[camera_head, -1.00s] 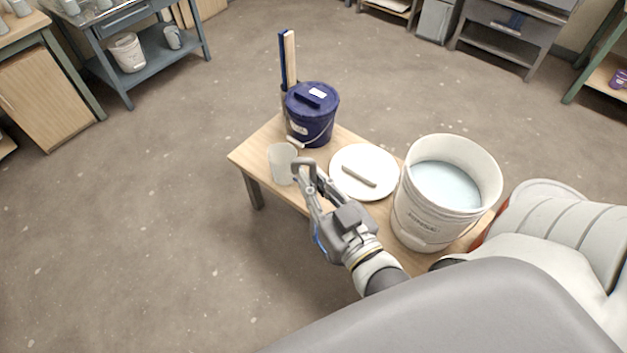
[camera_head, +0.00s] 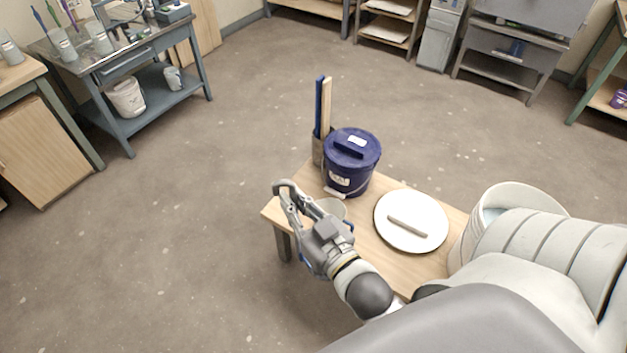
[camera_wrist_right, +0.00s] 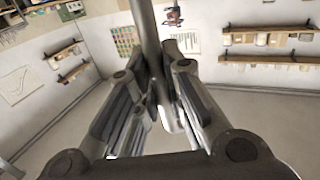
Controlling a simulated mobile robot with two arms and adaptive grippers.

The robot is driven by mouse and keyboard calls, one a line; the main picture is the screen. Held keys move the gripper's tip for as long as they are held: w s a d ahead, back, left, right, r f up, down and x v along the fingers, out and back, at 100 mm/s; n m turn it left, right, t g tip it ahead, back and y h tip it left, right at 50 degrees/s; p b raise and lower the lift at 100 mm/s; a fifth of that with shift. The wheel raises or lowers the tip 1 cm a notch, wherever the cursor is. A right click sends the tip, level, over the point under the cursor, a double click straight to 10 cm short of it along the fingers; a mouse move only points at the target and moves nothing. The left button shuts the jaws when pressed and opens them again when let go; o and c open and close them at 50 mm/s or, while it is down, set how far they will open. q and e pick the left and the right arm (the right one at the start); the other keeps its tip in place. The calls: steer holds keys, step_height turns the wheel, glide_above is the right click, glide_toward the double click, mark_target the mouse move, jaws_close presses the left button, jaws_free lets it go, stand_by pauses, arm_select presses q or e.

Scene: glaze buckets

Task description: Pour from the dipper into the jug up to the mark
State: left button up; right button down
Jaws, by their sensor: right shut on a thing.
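The jug (camera_head: 335,207) is pale and stands near the table's left end. My right gripper and wrist hide most of it, and no mark on it can be made out. My right gripper (camera_head: 295,205) is over the table's left edge, left of the jug in the head view. It is shut on the grey dipper handle (camera_head: 283,187), whose hooked end shows past the fingers. In the right wrist view the fingers close around the handle's grey bar (camera_wrist_right: 150,45). The dipper's cup and its contents are hidden. My left gripper is not in view.
A large white bucket (camera_head: 518,194) stands at the table's right, mostly behind my arm. A white plate (camera_head: 388,236) carries a pale bar (camera_head: 407,226). A lidded blue bucket (camera_head: 351,165) and upright sticks (camera_head: 322,105) stand at the back. Open floor lies left of the table.

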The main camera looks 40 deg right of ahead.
steer(key=w+d+f+m+h+b, duration=0.1)
steer(key=w+d+f, duration=0.3)
steer(key=w+d, duration=0.2)
steer(key=w+d+f+m+g+h+b, duration=0.1)
steer(key=w+d+f+b, duration=0.1)
steer(key=w+d+f, duration=0.2)
steer(key=w+d, duration=0.2)
steer(key=w, duration=0.2)
steer(key=shift+w+d+f, duration=0.25)
steer(key=shift+d+f, duration=0.05)
steer(key=shift+d, duration=0.1)
steer(key=shift+b, duration=0.3)
